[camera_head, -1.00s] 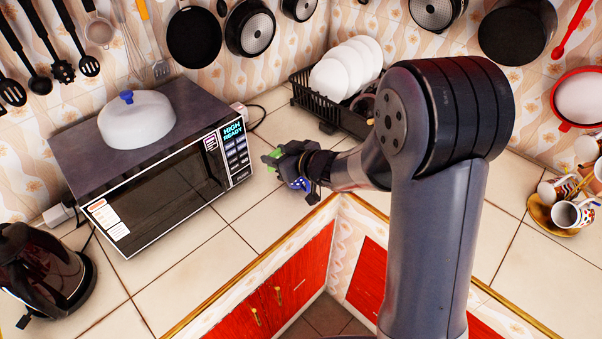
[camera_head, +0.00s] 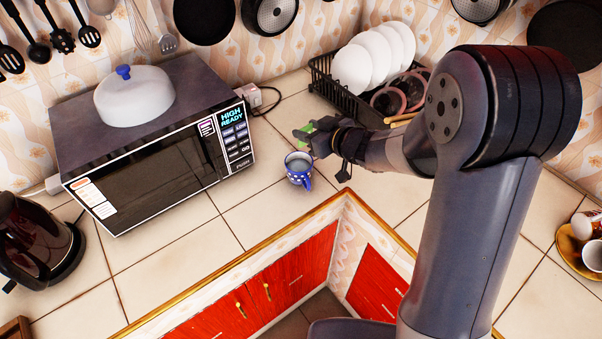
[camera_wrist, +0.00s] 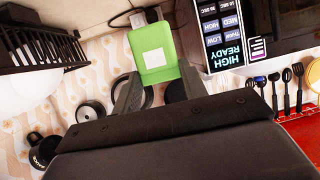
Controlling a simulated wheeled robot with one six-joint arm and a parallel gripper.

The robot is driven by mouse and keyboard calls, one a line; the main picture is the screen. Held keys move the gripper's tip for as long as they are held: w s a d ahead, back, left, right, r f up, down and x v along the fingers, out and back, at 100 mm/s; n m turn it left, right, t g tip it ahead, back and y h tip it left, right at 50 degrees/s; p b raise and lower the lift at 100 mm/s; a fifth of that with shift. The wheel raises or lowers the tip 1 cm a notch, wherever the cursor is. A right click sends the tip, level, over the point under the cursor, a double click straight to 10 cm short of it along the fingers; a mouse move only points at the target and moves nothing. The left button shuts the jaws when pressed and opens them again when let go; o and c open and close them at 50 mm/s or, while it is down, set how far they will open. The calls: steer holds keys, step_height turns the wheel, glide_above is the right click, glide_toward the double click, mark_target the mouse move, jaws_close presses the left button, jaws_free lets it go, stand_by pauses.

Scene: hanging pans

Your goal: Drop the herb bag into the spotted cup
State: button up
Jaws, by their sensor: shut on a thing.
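The spotted cup (camera_head: 298,176), blue with white dots, stands upright on the tiled counter in the head view, to the right of the microwave. Its open mouth faces up. My gripper (camera_head: 312,139) is just above and to the right of the cup in the picture. It is shut on the herb bag (camera_head: 326,124), a small green packet. The wrist view shows the bag (camera_wrist: 180,45) with a white label, between my gripper's fingers (camera_wrist: 150,95). The cup does not show in the wrist view.
The microwave (camera_head: 150,150) stands left of the cup with a white domed lid (camera_head: 134,97) on it. A black dish rack (camera_head: 345,101) with plates is behind my gripper. A kettle (camera_head: 35,240) is far left. Counter in front of the microwave is clear.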

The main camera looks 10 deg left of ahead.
steer(key=shift+f+b, duration=1.75)
steer(key=shift+f, duration=0.4)
steer(key=o, duration=1)
steer(key=shift+r, duration=0.1)
steer(key=v, duration=1)
steer(key=shift+s+d+r, duration=0.2)
steer(key=shift+d, duration=0.1)
